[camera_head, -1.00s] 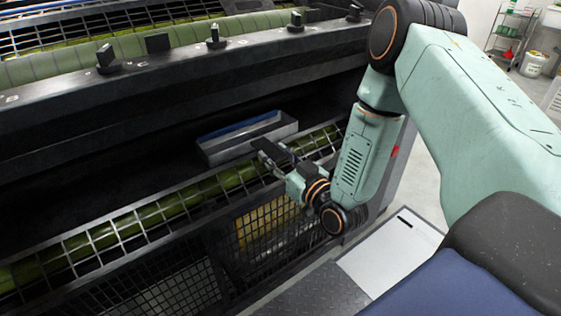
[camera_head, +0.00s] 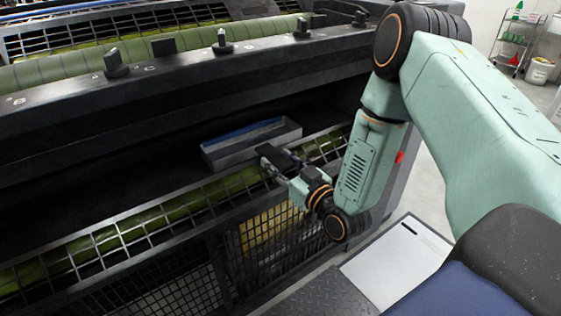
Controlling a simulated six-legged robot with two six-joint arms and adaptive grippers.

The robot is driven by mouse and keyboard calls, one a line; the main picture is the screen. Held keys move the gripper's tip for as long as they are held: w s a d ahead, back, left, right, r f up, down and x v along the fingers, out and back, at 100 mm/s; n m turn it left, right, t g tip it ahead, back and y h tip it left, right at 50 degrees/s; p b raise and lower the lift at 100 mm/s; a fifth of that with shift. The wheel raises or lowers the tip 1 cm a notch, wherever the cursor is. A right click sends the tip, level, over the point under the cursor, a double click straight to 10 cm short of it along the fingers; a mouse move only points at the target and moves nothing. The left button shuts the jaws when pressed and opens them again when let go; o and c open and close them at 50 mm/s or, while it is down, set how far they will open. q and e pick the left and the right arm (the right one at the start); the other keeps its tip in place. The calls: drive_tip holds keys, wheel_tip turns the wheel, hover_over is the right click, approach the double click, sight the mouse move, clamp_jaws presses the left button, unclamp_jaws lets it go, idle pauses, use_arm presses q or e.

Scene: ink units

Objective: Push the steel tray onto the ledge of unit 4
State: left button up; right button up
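The steel tray (camera_head: 228,158) is a grey rectangular box with a blue strip along its far inner side. It sits in the dark recess of the ink unit, behind the mesh guard over the green roller. My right gripper (camera_head: 266,160) is at the tray's near right side, over the mesh guard. Its fingertips look close to the tray wall; I cannot tell whether they touch. Its fingers are small and dark, and their opening is unclear. My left gripper is not in view.
The mesh guard (camera_head: 160,222) runs along the recess's front edge. A dark beam with several knobs (camera_head: 221,40) lies above the recess. A white panel (camera_head: 398,262) lies on the floor at lower right. The recess left of the tray looks empty.

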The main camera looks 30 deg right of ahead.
drive_tip(key=o, duration=0.3)
drive_tip(key=shift+r, duration=0.1)
drive_tip(key=shift+o, duration=0.2)
drive_tip(key=shift+s, duration=0.2)
drive_tip(key=s+d+p, duration=0.1)
drive_tip(key=s+p, duration=0.3)
drive_tip(key=s, duration=1.8)
drive_tip(key=shift+s+d, duration=0.25)
drive_tip(key=shift+d, duration=0.15)
idle(0.5)
